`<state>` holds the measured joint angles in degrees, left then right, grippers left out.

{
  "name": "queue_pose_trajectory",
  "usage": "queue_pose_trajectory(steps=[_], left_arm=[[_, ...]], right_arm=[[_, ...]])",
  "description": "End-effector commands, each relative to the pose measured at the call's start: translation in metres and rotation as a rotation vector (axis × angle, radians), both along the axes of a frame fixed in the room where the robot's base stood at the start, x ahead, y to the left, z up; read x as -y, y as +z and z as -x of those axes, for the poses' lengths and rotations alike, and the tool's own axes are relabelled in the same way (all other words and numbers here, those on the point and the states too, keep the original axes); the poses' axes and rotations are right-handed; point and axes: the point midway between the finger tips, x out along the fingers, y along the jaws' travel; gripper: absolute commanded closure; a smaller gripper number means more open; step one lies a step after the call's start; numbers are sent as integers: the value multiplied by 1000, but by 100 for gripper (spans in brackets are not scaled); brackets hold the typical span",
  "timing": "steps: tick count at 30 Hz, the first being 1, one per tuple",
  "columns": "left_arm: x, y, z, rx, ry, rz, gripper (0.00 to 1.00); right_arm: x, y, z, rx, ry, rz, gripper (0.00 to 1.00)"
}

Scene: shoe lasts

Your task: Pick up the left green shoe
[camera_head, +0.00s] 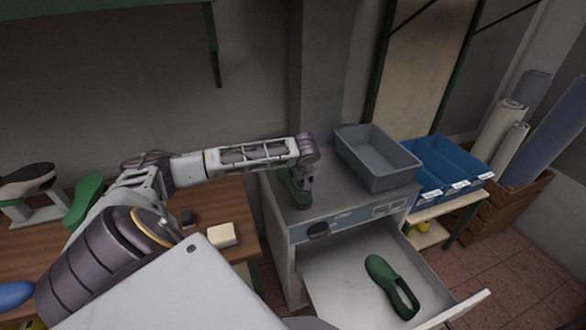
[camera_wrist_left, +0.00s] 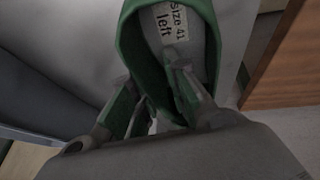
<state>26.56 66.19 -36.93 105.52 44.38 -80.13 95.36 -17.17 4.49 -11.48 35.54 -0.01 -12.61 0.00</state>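A green left shoe (camera_head: 297,189) stands on top of the grey cabinet (camera_head: 345,190). In the left wrist view the shoe (camera_wrist_left: 136,50) shows its opening and a label reading "Size 41 left" (camera_wrist_left: 171,24). My left gripper (camera_head: 303,172) is down at this shoe. In the wrist view its fingers (camera_wrist_left: 155,100) stand apart on either side of the shoe's green wall, one inside the opening and one outside. A gap shows beside the outer finger. The fingertips are partly hidden. Another green shoe (camera_head: 380,272) lies in the open drawer (camera_head: 335,275). My right gripper is not in view.
A grey bin (camera_head: 378,160) stands on the cabinet close to the right of my gripper. Blue bins (camera_head: 445,170) are farther right. The wooden bench (camera_head: 225,200) at left holds a cream block (camera_head: 223,235) and a green shoe-shaped object (camera_head: 84,198).

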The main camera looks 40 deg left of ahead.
Motion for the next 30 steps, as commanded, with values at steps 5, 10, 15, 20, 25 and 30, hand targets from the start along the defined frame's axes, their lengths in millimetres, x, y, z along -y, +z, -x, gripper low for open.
queue_pose_trajectory(steps=[5, 10, 15, 20, 25, 30], left_arm=[[0, 0, 0, 0, 0, 0, 83], [0, 0, 0, 0, 0, 0, 99], [0, 0, 0, 0, 1, 0, 100], [0, 1, 0, 2, 1, -1, 100], [0, 2, 0, 2, 1, -1, 100], [-1, 11, -1, 4, 2, -1, 100]], right_arm=[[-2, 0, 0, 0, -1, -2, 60], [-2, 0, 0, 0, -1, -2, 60], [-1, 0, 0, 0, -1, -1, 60], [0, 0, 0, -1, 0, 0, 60], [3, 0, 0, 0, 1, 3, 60], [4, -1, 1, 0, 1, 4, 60]])
